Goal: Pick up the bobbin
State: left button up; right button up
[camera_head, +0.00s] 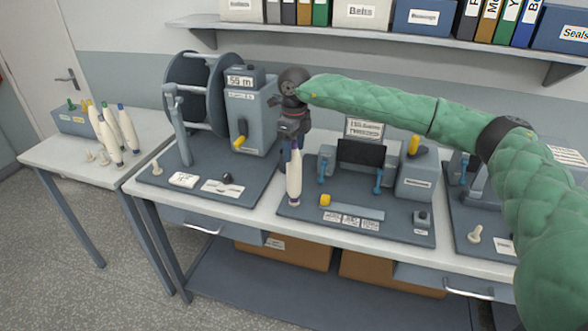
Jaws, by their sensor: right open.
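A white bobbin (294,178) with a dark blue tip stands upright near the left edge of the middle station on the workbench. My right gripper (291,137) points down right above it, its jaws open. The gripper is at the bobbin's tip, and I cannot tell whether the fingers are around the tip or just in front of it. Several similar bobbins (113,132) with coloured tips stand on the side table at the left. My left gripper is out of view.
A winding station with a large reel (194,98) and a grey meter box (246,112) stands left of my gripper. A dark screen (361,153), a yellow knob (325,199) and a box with a yellow handle (414,178) are to the right. A loaded shelf (380,37) runs above.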

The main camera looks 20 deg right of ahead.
jog(key=shift+f, duration=0.1)
grip_shut()
dwell(0.3)
